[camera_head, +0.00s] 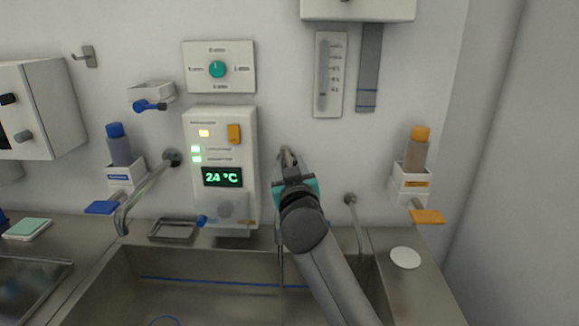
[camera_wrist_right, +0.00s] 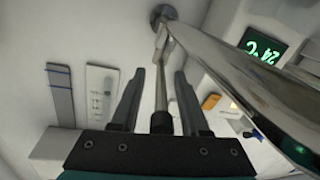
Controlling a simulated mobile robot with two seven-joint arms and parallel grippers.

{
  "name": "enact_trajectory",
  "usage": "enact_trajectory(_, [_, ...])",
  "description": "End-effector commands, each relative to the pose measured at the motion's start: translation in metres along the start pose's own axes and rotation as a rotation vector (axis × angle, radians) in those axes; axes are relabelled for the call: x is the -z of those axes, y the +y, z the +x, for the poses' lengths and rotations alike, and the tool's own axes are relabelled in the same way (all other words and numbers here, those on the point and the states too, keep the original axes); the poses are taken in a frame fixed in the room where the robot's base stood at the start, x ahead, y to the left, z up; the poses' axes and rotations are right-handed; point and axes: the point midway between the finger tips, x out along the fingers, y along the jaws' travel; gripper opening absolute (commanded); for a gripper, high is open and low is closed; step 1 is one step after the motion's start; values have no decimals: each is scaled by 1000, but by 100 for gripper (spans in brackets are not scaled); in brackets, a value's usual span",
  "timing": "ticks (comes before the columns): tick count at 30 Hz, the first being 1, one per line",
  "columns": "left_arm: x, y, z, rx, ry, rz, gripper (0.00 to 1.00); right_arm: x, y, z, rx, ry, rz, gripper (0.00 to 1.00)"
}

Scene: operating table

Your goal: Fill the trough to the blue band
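The trough (camera_head: 205,262) is a steel basin at the bottom of the head view, with a thin blue band (camera_head: 190,281) along its inner back wall. I cannot make out a water surface in it. My right gripper (camera_head: 288,158) is raised at the wall, right of the display panel. In the right wrist view the gripper (camera_wrist_right: 160,85) is open, its fingers on either side of a thin metal rod (camera_wrist_right: 161,75); contact is not clear. A thick metal spout (camera_wrist_right: 240,75) passes close beside the right finger. My forearm hides part of the trough. My left gripper is out of view.
A panel reading 24 °C (camera_head: 222,177) hangs behind the trough. A curved spout (camera_head: 145,190) stands at left and a thin pipe (camera_head: 356,222) at right. Dispensers with a blue lever (camera_head: 102,207) and an orange lever (camera_head: 427,216) flank it. A white disc (camera_head: 405,257) lies on the right ledge.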

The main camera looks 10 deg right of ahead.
Motion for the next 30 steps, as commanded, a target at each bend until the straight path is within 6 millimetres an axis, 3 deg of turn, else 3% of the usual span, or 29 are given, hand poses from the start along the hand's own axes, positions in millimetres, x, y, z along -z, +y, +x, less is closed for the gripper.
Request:
enact_trajectory(11, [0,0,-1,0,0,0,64,-1,-1,-10,2,0,1,45])
enact_trajectory(30, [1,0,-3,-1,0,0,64,-1,-1,-113,2,-1,2,45])
